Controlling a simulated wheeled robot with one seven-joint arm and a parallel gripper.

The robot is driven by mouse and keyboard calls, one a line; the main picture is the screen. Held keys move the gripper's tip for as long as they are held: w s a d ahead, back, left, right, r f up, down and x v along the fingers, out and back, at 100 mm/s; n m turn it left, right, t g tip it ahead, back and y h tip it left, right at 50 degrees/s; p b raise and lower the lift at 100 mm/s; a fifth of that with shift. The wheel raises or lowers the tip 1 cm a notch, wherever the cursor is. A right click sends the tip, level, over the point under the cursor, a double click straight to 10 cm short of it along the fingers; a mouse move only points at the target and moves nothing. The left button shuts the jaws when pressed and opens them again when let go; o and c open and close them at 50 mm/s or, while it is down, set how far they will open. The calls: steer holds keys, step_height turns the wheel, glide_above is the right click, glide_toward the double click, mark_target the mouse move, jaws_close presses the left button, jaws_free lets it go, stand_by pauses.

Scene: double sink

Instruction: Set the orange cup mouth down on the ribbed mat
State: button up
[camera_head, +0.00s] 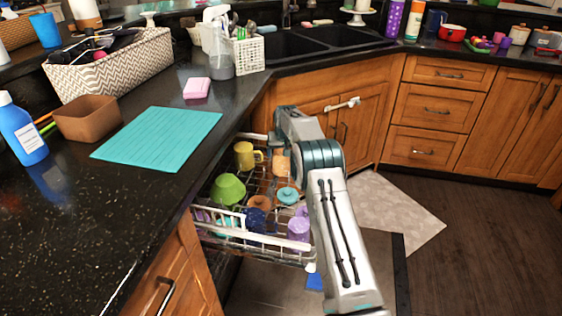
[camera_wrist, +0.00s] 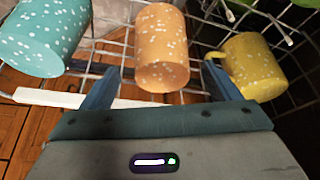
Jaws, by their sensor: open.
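The orange cup (camera_wrist: 162,45), with white speckles, is in the dishwasher rack in the wrist view. It shows between and beyond my gripper's two fingers (camera_wrist: 162,72), which are open; no contact is visible. In the head view an orange cup (camera_head: 280,163) shows in the rack, partly hidden by my arm. My gripper cannot be made out there. The ribbed mat (camera_head: 158,138) is a flat turquoise sheet on the counter left of the rack, with nothing on it.
A speckled turquoise cup (camera_wrist: 45,35) and a yellow mug (camera_wrist: 255,68) flank the orange cup. The rack (camera_head: 250,238) also holds a green bowl (camera_head: 228,188) and a purple cup (camera_head: 298,229). A brown box (camera_head: 88,121), blue bottle (camera_head: 22,132) and pink sponge (camera_head: 197,88) surround the mat.

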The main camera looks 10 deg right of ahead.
steer(key=shift+x, duration=2.15)
steer(key=shift+a, duration=0.1)
steer(key=shift+c, duration=0.3)
steer(key=c, duration=1)
